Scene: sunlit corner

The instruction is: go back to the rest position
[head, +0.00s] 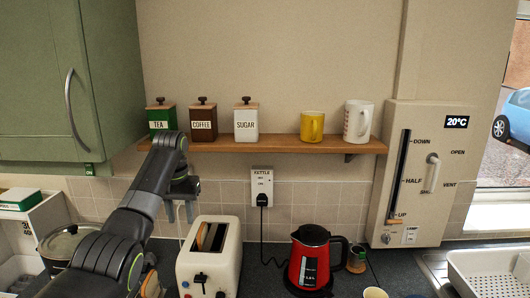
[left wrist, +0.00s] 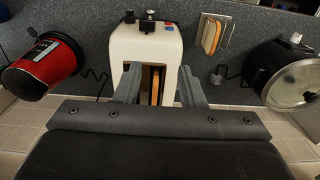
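My left gripper (head: 181,211) is raised in front of the tiled wall, fingers down, just above and left of the cream toaster (head: 231,262). In the left wrist view its two fingers (left wrist: 160,88) stand apart with nothing held between them. The toaster (left wrist: 122,45) lies beyond the fingers there, and its dark slot with an orange-brown strip shows between them. My left arm reaches in from the bottom left of the head view. My right gripper is in neither view.
A wooden shelf (head: 270,146) with canisters and mugs runs above the gripper. A green cupboard (head: 60,90) hangs at the left. A red kettle (head: 310,262) stands right of the toaster. A lidded pot (head: 66,243) is beside my arm. A control panel (head: 420,175) is at the right.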

